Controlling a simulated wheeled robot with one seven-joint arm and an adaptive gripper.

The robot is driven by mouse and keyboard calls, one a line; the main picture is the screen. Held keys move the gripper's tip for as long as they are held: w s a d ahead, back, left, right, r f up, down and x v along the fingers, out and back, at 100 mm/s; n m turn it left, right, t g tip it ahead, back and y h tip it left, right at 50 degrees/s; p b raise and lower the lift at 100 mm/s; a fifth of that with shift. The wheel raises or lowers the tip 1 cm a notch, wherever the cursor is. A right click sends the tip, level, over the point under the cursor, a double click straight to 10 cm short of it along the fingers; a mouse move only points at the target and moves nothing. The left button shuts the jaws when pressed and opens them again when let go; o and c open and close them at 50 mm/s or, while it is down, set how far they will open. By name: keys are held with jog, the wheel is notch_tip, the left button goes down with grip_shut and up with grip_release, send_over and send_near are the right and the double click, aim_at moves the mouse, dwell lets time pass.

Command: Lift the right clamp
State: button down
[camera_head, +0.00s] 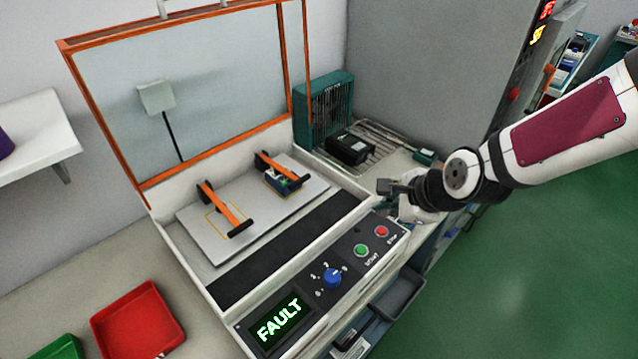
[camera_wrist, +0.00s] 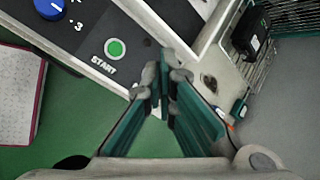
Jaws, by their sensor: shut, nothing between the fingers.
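Two orange clamps with black ends are on a grey plate (camera_head: 195,240) inside the white-walled test station. The right clamp (camera_head: 276,166) lies across a small board (camera_head: 284,182) with blue parts. The left clamp (camera_head: 224,206) lies across an empty yellow outlined square. My gripper (camera_head: 385,187) is shut and empty, to the right of the station near its front right corner, apart from both clamps. In the wrist view my gripper (camera_wrist: 163,85) has its fingers together, near the green START button (camera_wrist: 115,48). The clamps are not in the wrist view.
An orange-framed clear lid (camera_head: 185,95) stands raised behind the plate. The front panel has a blue knob (camera_head: 333,278), a red STOP button (camera_head: 382,231) and a display (camera_head: 280,322) reading FAULT. A black box (camera_head: 350,149) sits on a wire rack to the right, beside a teal fan (camera_head: 324,105).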

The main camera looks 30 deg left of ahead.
jog(key=a+f+m+y, duration=0.1)
jog(key=a+m+y, duration=0.1)
jog(key=a+m, duration=0.2)
jog(key=a+f+m+y+b, duration=0.1)
jog(key=a+m+y, duration=0.2)
jog(key=a, duration=0.5)
jog(key=shift+w+f+m, duration=0.3)
jog(key=shift+f+m, duration=0.05)
jog(key=shift+m, duration=0.35)
jog(key=shift+a, duration=0.1)
jog(key=x, duration=1)
jog(key=shift+f, duration=0.1)
